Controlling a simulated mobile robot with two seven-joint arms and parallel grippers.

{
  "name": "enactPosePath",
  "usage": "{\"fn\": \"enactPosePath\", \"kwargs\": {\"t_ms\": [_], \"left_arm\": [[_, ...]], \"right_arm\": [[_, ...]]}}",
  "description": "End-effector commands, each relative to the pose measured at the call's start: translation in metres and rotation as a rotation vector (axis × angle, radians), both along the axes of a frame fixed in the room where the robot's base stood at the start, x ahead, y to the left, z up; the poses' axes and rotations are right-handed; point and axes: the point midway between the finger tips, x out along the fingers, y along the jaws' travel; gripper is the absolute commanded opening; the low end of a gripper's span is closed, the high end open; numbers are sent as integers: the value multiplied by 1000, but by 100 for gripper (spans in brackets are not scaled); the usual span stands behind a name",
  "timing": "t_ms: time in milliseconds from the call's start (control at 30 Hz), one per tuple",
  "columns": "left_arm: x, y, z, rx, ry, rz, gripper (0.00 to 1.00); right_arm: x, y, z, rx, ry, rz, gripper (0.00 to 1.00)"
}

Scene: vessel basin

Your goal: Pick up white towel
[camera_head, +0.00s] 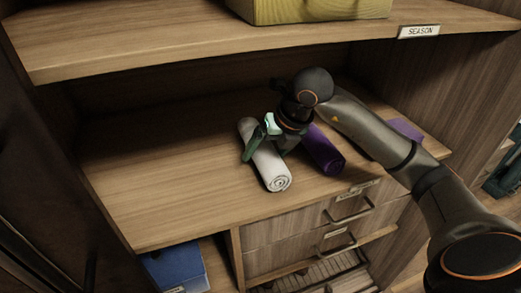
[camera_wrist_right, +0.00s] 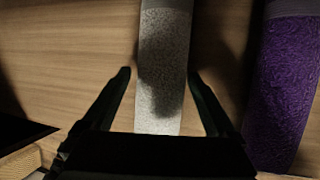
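A rolled white towel (camera_head: 268,160) lies on the wooden shelf in the head view, its spiral end facing the front edge. My right gripper (camera_head: 262,143) is over the towel from above. In the right wrist view the white towel (camera_wrist_right: 164,60) runs between the two spread fingers (camera_wrist_right: 160,78), with gaps showing on both sides. The gripper is open and not closed on the towel. Its shadow falls on the towel. My left gripper is not in view.
A rolled purple towel (camera_head: 323,150) lies just right of the white one; it also shows in the right wrist view (camera_wrist_right: 285,90). Another purple item (camera_head: 406,129) lies farther right. An upper shelf (camera_head: 200,45) overhangs behind. The shelf's left part is clear.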

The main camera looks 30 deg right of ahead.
Motion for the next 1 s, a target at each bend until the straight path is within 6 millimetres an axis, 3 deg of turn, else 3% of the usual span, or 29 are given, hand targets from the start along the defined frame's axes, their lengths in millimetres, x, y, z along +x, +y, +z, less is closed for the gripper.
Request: {"fn": "enactPosePath", "kwargs": {"t_ms": [67,600,1000], "left_arm": [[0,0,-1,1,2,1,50],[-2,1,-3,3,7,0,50],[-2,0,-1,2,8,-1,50]], "right_arm": [[0,0,0,0,0,0,82],[0,0,0,0,-1,0,21],[1,-3,4,-1,-3,-1,21]]}}
